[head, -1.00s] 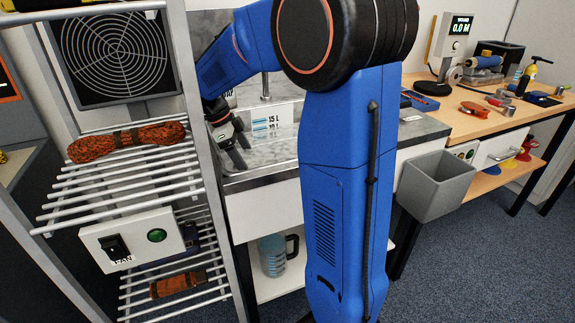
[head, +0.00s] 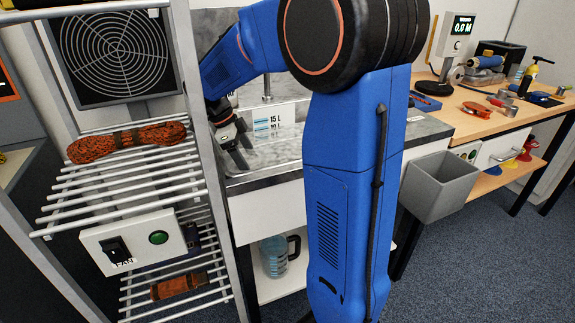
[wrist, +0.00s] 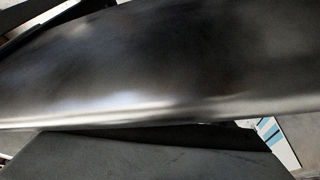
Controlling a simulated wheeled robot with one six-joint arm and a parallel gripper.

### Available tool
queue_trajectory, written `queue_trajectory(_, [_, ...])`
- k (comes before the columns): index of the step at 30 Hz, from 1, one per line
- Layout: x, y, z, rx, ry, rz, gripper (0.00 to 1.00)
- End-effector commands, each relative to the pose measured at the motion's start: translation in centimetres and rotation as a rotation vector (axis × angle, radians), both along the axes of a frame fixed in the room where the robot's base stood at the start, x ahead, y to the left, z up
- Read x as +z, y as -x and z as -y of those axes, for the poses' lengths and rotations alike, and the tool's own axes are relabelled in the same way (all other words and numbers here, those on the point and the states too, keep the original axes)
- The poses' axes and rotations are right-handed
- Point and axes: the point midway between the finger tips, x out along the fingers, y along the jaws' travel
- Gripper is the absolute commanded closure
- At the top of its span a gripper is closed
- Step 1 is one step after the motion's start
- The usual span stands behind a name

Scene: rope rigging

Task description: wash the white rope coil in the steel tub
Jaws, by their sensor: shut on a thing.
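The steel tub (head: 283,155) is set in the counter behind my arm, with a litre scale (head: 270,122) on its back wall. My gripper (head: 241,153) points down over the left part of the tub. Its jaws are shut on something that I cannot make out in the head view. In the wrist view a dark, smooth, shiny surface fills most of the picture, too close to name. I cannot make out the white rope coil in either view. My arm hides the right part of the tub.
A wire shelf (head: 130,185) with an orange rope coil (head: 127,141) stands close left of my gripper. A switch box (head: 133,243) sits lower on it. A grey bin (head: 438,186) hangs right of the counter. A blue jug (head: 275,257) stands below the tub.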

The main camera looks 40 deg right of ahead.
Motion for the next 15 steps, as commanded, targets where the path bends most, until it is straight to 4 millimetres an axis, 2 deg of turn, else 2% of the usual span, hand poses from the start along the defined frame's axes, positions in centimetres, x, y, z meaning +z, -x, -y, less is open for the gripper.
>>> queue_trajectory(1, [-0.7,0.8,-0.7,0.001,-0.009,-0.015,0.66])
queue_trajectory(15, [-0.7,3.8,0.2,0.001,-0.008,-0.014,0.66])
